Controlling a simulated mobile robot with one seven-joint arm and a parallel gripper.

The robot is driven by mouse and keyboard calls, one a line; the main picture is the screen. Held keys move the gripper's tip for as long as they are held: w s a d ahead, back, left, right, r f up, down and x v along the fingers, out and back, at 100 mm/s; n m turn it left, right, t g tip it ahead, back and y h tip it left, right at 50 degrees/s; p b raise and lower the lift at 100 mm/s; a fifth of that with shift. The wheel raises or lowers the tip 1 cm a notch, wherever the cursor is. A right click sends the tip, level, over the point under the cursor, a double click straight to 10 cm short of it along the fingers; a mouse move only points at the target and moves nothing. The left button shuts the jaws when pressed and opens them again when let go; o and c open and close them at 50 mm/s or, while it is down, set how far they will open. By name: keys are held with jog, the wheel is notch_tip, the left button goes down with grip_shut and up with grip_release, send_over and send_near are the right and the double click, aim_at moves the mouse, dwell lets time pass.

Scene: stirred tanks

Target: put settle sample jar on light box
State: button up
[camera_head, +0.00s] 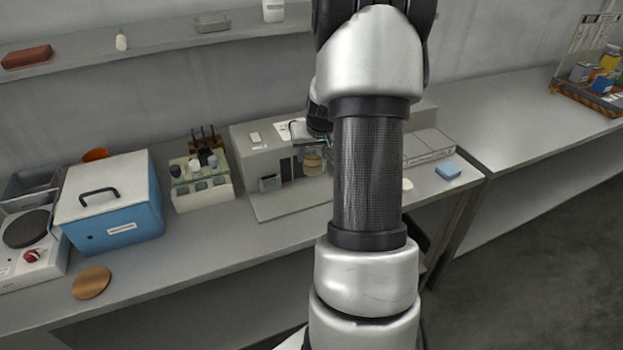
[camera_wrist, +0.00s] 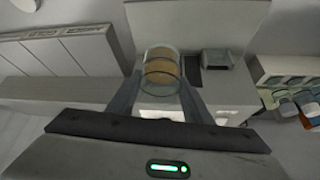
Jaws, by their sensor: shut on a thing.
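The settle sample jar is a clear glass jar with tan layered contents. It shows in the head view (camera_head: 313,161) beside my arm and in the wrist view (camera_wrist: 161,72) between my fingers. My gripper (camera_wrist: 160,92) is shut on the jar, one finger on each side. In the head view my arm hides most of the gripper. A pale grey housing with dark bars and a flat base plate (camera_head: 281,206), which looks like the light box, stands on the bench. The jar is in front of its upright part; whether it touches the base is unclear.
A blue cooler box (camera_head: 125,232) with a white lid, a vial rack (camera_head: 203,195) and a hot plate (camera_head: 28,258) stand to the left. A cork disc (camera_head: 91,283) lies near the bench edge. A blue sponge (camera_head: 448,171) lies to the right.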

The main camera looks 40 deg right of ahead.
aim_at(313, 173)
notch_tip(313, 173, down, 8)
jog(key=shift+r, duration=0.25)
jog(key=shift+f, duration=0.15)
jog(key=o, duration=1.3)
jog(key=shift+c, duration=0.2)
jog(key=shift+s+a+r, duration=0.1)
jog(key=shift+s+r, duration=0.1)
jog(key=shift+r, duration=0.4)
jog(key=v, duration=1.1)
jog(key=shift+s, duration=0.1)
